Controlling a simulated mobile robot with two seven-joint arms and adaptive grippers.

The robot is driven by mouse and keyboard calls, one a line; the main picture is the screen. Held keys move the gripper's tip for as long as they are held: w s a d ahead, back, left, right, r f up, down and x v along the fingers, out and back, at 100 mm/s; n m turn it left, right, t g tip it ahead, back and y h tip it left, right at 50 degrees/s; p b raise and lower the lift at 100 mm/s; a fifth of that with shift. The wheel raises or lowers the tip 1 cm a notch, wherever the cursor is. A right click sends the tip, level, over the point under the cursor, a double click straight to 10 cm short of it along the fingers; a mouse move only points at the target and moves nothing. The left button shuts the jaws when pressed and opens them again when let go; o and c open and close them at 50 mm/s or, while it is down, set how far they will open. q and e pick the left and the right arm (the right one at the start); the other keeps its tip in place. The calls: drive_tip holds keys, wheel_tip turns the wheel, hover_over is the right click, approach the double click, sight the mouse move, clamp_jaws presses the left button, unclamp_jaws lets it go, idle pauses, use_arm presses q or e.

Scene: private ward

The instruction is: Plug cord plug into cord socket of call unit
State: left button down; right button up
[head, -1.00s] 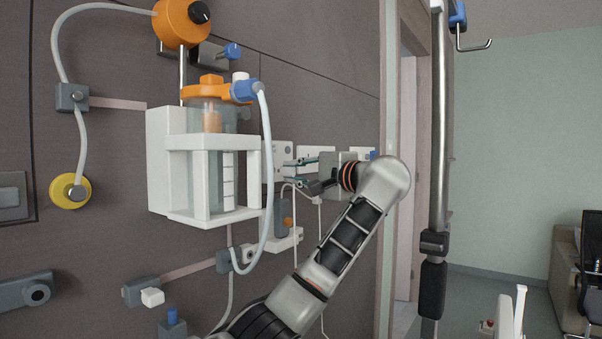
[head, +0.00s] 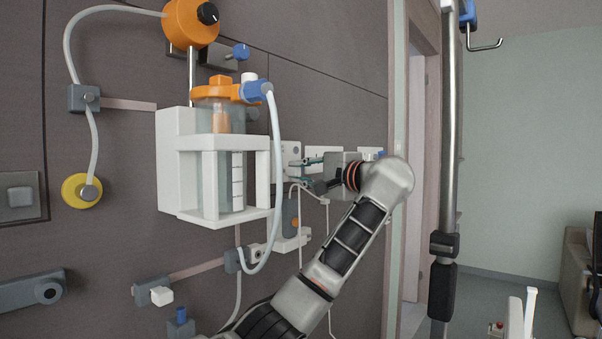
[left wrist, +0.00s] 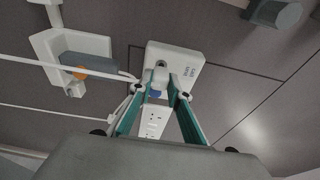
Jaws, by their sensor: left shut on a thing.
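The call unit (left wrist: 186,66) is a white wall plate with small lettering in the left wrist view. In the head view it is partly hidden behind the suction canister, and its edge (head: 291,152) shows. My left gripper (left wrist: 160,78) is shut on the small white cord plug (left wrist: 160,76), held between the teal fingertips at the call unit's near edge. A white cord (left wrist: 105,68) runs left from there. I cannot tell whether the plug sits in the cord socket, which the fingers and plug hide. In the head view the left gripper (head: 308,173) is at the wall. My right gripper is not in view.
A grey handset with an orange button (left wrist: 82,68) sits in a white wall holder (left wrist: 45,50). A white outlet plate (left wrist: 153,122) is near the fingers. A suction canister in a white bracket (head: 183,142) and its hose stand left of the gripper. A metal pole (head: 449,130) is at right.

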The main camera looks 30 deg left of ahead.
use_arm(q)
drive_tip(key=shift+a, duration=0.9)
drive_tip(key=shift+a, duration=0.25)
drive_tip(key=c, duration=2.1)
unclamp_jaws()
drive_tip(key=shift+o, duration=1.4)
drive_tip(key=shift+w+a, duration=0.1)
drive_tip(key=shift+a, duration=0.05)
